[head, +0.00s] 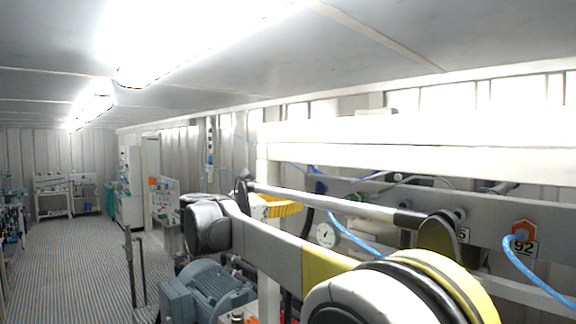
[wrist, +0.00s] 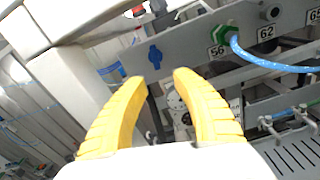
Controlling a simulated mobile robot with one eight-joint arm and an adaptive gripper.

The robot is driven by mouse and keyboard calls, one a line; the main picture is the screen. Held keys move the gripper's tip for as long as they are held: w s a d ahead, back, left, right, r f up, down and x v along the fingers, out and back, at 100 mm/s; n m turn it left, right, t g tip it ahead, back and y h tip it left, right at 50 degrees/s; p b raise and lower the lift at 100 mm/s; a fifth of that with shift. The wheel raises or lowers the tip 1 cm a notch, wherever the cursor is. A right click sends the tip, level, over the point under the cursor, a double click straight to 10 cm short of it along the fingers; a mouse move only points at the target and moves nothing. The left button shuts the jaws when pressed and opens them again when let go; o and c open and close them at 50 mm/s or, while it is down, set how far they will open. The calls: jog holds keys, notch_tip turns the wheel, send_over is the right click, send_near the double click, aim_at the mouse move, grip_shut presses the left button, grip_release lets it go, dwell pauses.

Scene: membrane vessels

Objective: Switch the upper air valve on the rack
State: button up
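In the wrist view, my gripper (wrist: 160,77) has its two yellow ribbed fingers apart with nothing between the tips. A blue valve-like handle (wrist: 155,54) sits on the grey panel of the rack (wrist: 190,45), just beyond the fingertips and apart from them as far as I can see. I cannot tell for sure that it is the upper air valve. In the head view, part of a yellow finger of my gripper (head: 283,207) shows behind my arm, beside the rack. A small blue part (head: 320,187) shows on the rack to its right.
In the wrist view, a green fitting (wrist: 226,34) with a blue hose (wrist: 262,64) sits right of the blue handle, near number labels 56 and 62. A white frame post (wrist: 70,85) stands to the left. In the head view, a motor (head: 208,293) stands below my arm; the floor (head: 75,255) left is clear.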

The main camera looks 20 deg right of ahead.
aim_at(317, 189)
jog(key=p+x, duration=0.1)
jog(key=x, duration=0.2)
jog(key=r+p+x, duration=0.1)
jog(key=x, duration=0.3)
jog(key=p+x, duration=0.1)
jog(key=x, duration=0.2)
jog(key=shift+w+d+r, duration=0.2)
jog(key=shift+w+r, duration=0.15)
jog(key=shift+r, duration=0.05)
grip_shut()
